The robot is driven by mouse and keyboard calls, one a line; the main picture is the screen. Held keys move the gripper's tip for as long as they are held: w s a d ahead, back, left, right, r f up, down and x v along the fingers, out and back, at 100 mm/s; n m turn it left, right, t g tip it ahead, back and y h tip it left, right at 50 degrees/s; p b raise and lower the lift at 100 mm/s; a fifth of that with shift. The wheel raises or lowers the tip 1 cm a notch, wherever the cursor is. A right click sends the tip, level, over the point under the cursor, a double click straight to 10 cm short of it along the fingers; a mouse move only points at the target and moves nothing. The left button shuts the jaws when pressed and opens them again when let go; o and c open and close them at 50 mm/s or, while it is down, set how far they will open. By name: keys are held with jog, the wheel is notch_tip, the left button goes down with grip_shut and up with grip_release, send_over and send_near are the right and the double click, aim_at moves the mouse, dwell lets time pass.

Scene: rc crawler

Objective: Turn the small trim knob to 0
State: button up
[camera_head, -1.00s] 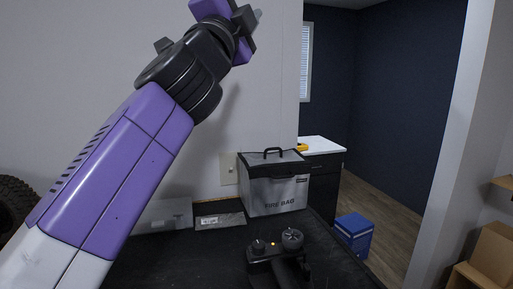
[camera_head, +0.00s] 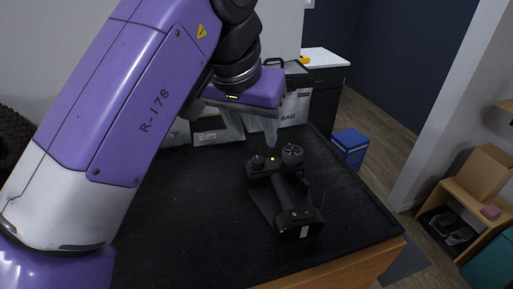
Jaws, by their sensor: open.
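A black handheld controller (camera_head: 287,187) lies on the black table mat. A small dark knob (camera_head: 257,162) stands at the left of its far end, and a wider spoked knob (camera_head: 292,154) at the right. A small orange light glows between them. Which one is the trim knob, and its setting, I cannot read at this size. My gripper (camera_head: 252,138) points down with its pale fingers spread apart and empty. In the picture it appears just above the controller's far end, apart from the knobs.
The black table top (camera_head: 185,215) is clear left of the controller. A grey fire bag (camera_head: 294,106) and a flat grey packet (camera_head: 209,137) are at the back, partly behind my gripper. A blue box (camera_head: 350,146) is beyond the table's right edge.

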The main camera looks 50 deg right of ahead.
aim_at(258, 159)
jog(key=shift+a+x, duration=0.2)
jog(key=shift+x, duration=1.75)
jog(key=shift+a+x, duration=0.2)
jog(key=shift+x, duration=1.75)
jog(key=shift+f, duration=0.2)
grip_shut()
